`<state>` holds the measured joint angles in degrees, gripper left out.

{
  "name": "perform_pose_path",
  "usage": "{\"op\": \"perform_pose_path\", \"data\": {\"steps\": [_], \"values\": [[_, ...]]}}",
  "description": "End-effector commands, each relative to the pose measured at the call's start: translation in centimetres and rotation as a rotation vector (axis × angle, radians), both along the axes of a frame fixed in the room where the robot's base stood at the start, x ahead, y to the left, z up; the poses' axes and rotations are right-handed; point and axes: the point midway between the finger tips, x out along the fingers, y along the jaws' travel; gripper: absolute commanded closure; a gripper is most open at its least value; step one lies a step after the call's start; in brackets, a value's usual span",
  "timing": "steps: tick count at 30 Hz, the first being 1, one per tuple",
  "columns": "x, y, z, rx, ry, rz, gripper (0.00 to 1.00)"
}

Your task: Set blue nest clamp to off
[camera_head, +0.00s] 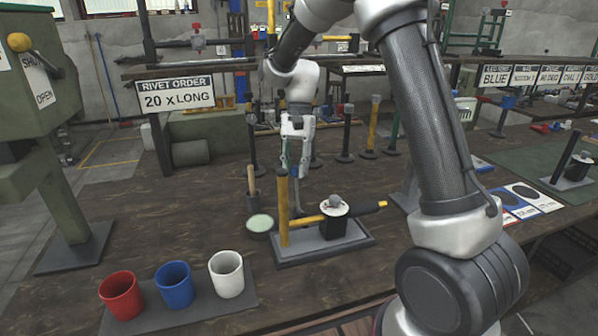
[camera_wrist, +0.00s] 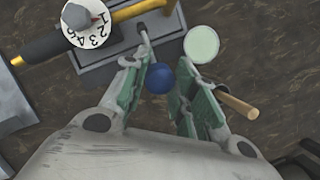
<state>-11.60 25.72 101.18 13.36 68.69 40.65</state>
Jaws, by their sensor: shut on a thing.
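The blue nest clamp shows as a blue ball knob (camera_wrist: 159,78) between my fingers in the wrist view, and as a small blue spot in the head view (camera_head: 294,172). Its handle appears to be beside the press fixture's grey base (camera_head: 322,248); the fingers partly hide it. My gripper (camera_head: 296,165) points down just behind the yellow post and is shut on the blue clamp knob, with a green-padded finger on each side. The off marking is not visible to me.
The fixture has a yellow post (camera_head: 283,215) and a numbered dial (camera_head: 334,207) close by. A pale green round pad (camera_wrist: 201,44) and a wooden-handled tool (camera_wrist: 237,104) are near my right finger. Red (camera_head: 121,294), blue (camera_head: 175,283) and white (camera_head: 226,273) cups stand front left.

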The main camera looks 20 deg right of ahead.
Motion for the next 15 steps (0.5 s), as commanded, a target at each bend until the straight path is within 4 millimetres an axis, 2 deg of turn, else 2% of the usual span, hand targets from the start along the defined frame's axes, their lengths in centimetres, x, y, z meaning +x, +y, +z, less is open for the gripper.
{"op": "perform_pose_path", "data": {"steps": [5,15], "values": [[2.0,0.0,-0.8,0.0,0.15,-0.001,1.0],[4.8,0.0,-2.5,0.001,0.138,0.0,1.0]]}}
